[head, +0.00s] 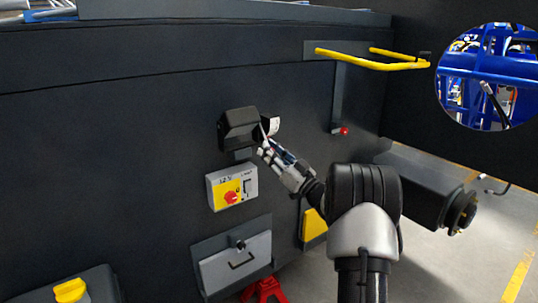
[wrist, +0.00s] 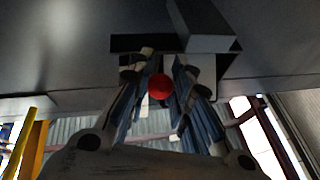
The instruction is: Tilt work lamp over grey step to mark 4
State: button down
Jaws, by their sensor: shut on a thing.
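The work lamp (head: 238,129) is a black box on the dark chassis wall, above the grey step (head: 236,265). A white plate (head: 271,126) shows at its right side; its marks are too small to read. My gripper (head: 265,147) reaches up from the lower right to the lamp's lower right side. In the wrist view my gripper (wrist: 159,92) is shut on a red knob (wrist: 159,87), with fingers on both sides of it. A dark box-shaped part (wrist: 205,28), likely the lamp, is just above. The lamp's tilt against the marks cannot be read.
A grey and yellow switch box (head: 232,187) with a red rotary knob sits below the lamp. A yellow rail (head: 370,60) juts out at upper right. A small red-ended lever (head: 343,131) hangs beneath it. A dark beam with a hub (head: 430,190) lies right of my arm.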

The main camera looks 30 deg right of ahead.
jog(key=shift+w+f, duration=0.3)
jog(key=shift+f, duration=0.2)
jog(key=shift+w+f, duration=0.25)
jog(key=shift+f, duration=0.2)
jog(key=shift+w, duration=0.1)
jog(key=c, duration=1.7)
grip_release()
jog(key=shift+w, duration=0.15)
jog(key=o, duration=0.3)
jog(key=shift+r, duration=0.25)
jog(key=v, duration=1.2)
jog(key=shift+r, duration=0.1)
